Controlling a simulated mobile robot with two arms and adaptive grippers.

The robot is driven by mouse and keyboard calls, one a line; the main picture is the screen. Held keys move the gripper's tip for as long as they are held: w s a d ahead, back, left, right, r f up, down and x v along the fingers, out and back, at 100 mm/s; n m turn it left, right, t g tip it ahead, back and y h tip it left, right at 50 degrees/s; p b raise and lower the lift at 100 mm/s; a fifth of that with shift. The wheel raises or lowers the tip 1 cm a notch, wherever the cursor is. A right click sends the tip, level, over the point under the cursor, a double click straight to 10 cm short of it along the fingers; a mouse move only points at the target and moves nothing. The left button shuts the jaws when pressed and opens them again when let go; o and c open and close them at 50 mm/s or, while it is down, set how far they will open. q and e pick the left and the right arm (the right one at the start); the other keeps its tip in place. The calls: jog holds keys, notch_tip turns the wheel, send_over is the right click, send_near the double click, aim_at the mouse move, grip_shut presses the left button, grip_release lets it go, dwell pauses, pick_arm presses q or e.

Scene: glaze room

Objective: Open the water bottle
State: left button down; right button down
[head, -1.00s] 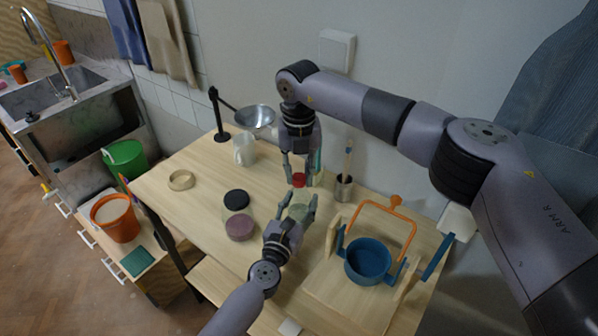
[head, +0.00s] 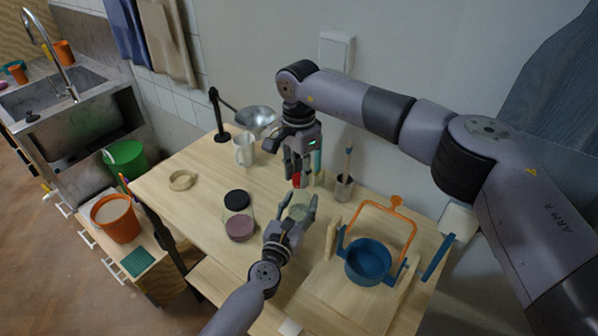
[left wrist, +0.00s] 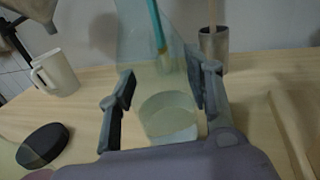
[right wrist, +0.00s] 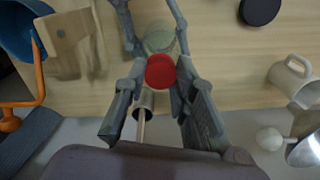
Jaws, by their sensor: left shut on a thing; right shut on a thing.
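The water bottle (head: 299,212) is a clear, pale green upright bottle on the wooden table; its see-through body fills the middle of the left wrist view (left wrist: 167,108). Its red cap (head: 297,181) is at the top and also shows in the right wrist view (right wrist: 160,71). My left gripper (head: 300,201) is shut around the bottle body from the front. My right gripper (head: 297,174) points down from above and is shut on the red cap. I cannot tell whether the cap has come loose from the bottle.
A metal cup with a brush (head: 344,188) stands close behind, right. A blue pot with an orange handle (head: 368,262) is at right.

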aim_at(299, 176)
pick_arm(q)
jog(key=shift+d, duration=0.1)
pick_arm(e)
jog(key=n, duration=0.4)
jog(key=shift+w, duration=0.1)
jog(key=n, duration=0.4)
jog(key=shift+r, duration=0.1)
jog(key=shift+r, duration=0.1)
jog(key=shift+r, duration=0.95)
jog(key=shift+r, duration=2.05)
pick_arm(q)
jog(key=c, duration=0.7)
grip_release()
